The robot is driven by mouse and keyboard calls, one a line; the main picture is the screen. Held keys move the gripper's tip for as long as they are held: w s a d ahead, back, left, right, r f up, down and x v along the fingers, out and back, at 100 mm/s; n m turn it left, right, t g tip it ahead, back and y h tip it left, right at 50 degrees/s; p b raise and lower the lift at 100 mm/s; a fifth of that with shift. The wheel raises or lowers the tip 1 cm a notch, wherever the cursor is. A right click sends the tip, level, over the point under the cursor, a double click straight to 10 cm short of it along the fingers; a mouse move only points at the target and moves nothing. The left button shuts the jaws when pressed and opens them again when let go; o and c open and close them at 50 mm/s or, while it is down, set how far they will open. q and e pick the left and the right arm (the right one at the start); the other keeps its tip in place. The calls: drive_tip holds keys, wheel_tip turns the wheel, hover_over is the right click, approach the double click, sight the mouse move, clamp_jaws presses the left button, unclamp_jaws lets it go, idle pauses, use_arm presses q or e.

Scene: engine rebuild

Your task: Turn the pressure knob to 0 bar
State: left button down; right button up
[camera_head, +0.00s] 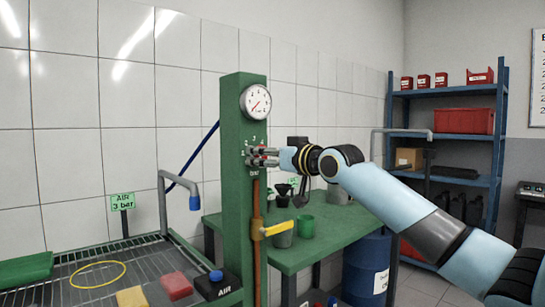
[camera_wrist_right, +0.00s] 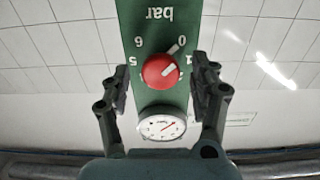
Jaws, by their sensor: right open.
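The red pressure knob (camera_wrist_right: 158,74) is on the green post (camera_wrist_right: 152,15), with a white pointer mark and a number scale around it. My right gripper (camera_wrist_right: 161,80) is open, with one finger on each side of the knob and visible gaps. In the head view the right gripper (camera_head: 262,157) reaches the post from the right and hides most of the knob. The pressure gauge (camera_head: 256,102), white with a red needle, is above; it also shows in the wrist view (camera_wrist_right: 162,127). My left gripper is not in view.
A brown pipe with a yellow lever (camera_head: 277,229) runs down the post below my gripper. A green table (camera_head: 335,238) with cups and a funnel stands behind. A grated bench (camera_head: 60,280) with coloured blocks and a bent spout (camera_head: 163,205) is at left.

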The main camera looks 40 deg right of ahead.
drive_tip(key=s, duration=0.6)
drive_tip(key=shift+s+d, duration=0.2)
drive_tip(key=shift+s, duration=0.05)
drive_tip(key=shift+f, duration=0.1)
